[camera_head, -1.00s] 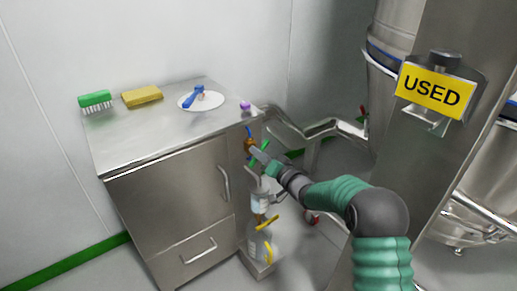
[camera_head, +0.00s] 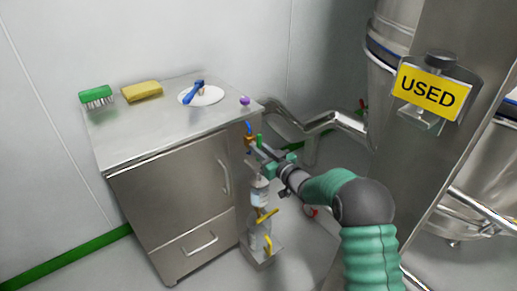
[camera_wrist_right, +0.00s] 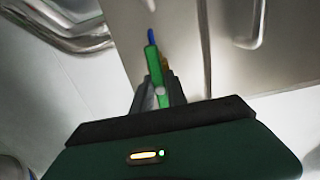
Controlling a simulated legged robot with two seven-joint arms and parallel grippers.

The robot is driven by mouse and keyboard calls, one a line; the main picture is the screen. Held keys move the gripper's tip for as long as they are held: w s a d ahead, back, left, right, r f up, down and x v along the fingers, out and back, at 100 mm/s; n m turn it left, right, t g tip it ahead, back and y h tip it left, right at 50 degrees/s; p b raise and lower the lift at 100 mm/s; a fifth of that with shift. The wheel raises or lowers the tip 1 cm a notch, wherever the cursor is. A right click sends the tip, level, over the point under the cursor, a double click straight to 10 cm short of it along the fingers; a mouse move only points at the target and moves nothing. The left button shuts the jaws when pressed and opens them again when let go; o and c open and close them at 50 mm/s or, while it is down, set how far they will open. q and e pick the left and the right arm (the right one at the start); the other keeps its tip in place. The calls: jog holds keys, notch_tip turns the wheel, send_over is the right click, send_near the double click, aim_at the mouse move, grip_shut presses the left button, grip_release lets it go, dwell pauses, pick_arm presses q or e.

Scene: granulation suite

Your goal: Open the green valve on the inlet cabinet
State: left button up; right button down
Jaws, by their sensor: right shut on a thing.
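The inlet cabinet (camera_head: 170,190) is a steel box with a door and a drawer. On its right side are small valves with a brass-coloured body (camera_head: 248,141). The green valve handle (camera_head: 259,140) sticks up beside a blue handle (camera_head: 249,127). My right gripper (camera_head: 257,147) reaches in from the right and is shut on the green handle. In the right wrist view, the green handle (camera_wrist_right: 153,65) stands between the two dark fingertips (camera_wrist_right: 158,92), with the blue handle (camera_wrist_right: 151,34) behind it. My left gripper is not in view.
A green brush (camera_head: 96,95), a yellow sponge (camera_head: 142,92), a white disc (camera_head: 208,96) with a blue-handled tool and a purple object (camera_head: 244,101) are on the cabinet top. A steel pipe (camera_head: 325,122) runs behind my arm.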

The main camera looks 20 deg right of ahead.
jog(key=shift+f, duration=0.3)
jog(key=c, duration=1.5)
grip_release()
jog(key=shift+o, duration=0.9)
jog(key=shift+r, duration=0.2)
jog(key=p+v, duration=0.5)
jog(key=v, duration=1.2)
jog(key=shift+w, duration=0.15)
